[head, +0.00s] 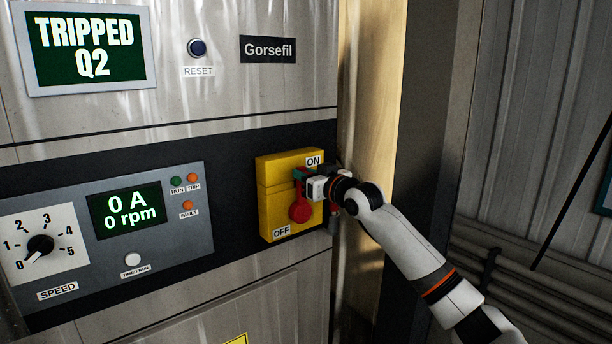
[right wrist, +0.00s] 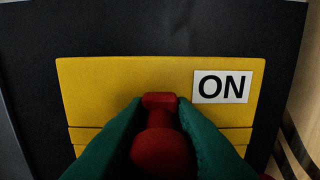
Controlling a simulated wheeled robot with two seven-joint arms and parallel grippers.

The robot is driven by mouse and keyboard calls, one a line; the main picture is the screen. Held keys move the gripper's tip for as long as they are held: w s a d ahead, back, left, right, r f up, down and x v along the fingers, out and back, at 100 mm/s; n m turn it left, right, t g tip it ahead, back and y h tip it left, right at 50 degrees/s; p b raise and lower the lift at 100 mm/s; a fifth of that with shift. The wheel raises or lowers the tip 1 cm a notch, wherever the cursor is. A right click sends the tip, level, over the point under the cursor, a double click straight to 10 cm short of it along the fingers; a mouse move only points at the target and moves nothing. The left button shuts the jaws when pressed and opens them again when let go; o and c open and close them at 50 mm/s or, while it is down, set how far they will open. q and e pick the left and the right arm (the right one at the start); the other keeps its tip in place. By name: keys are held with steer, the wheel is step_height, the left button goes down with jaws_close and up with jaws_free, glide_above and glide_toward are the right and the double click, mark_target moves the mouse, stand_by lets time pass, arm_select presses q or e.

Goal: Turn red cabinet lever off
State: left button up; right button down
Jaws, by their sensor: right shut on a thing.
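The red lever (head: 299,211) is on a yellow switch box (head: 270,201) on the cabinet front. Its round red hub shows low on the box, and its handle points up toward the ON label (head: 313,161). The OFF label (head: 281,232) is at the lower left of the box. My right gripper (head: 301,177) is at the upper part of the lever. In the right wrist view its green fingers are shut on the red lever (right wrist: 160,140), one on each side. The gripper hides part of the handle in the head view. My left gripper is not in view.
A screen (head: 85,48) reads TRIPPED Q2, with a blue RESET button (head: 197,48) beside it. A control panel (head: 170,241) left of the box has a speed dial (head: 40,245) and a display (head: 127,209) reading 0 A, 0 rpm. Free room lies right of the cabinet.

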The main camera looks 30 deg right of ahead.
mark_target(272, 188)
steer(key=shift+s+a+n+p, duration=0.1)
steer(key=shift+a+n+p, duration=0.35)
steer(key=shift+a+n, duration=0.55)
steer(key=a+f+n, duration=0.1)
steer(key=n, duration=0.1)
steer(key=a+f+n+p, duration=0.1)
steer(key=a+n, duration=0.3)
steer(key=shift+s+a+f, duration=0.2)
steer(key=shift+f, duration=0.2)
steer(key=a+f+n, duration=0.1)
steer(key=n, duration=0.1)
steer(key=a+f+n, duration=0.1)
steer(key=f+n, duration=0.1)
steer(key=a+f+n, duration=0.1)
steer(key=shift+s+f+n, duration=0.15)
steer(key=shift+f+n, duration=0.05)
steer(key=shift+n, duration=0.2)
steer(key=shift+a+f+n, duration=0.2)
steer(key=shift+f+n, duration=0.85)
steer(key=shift+n, duration=0.05)
steer(key=shift+f+n, duration=0.95)
steer(key=shift+n, duration=0.05)
steer(key=c, duration=1.3)
jaws_free()
steer(key=shift+a, duration=0.1)
steer(key=shift+o, duration=0.2)
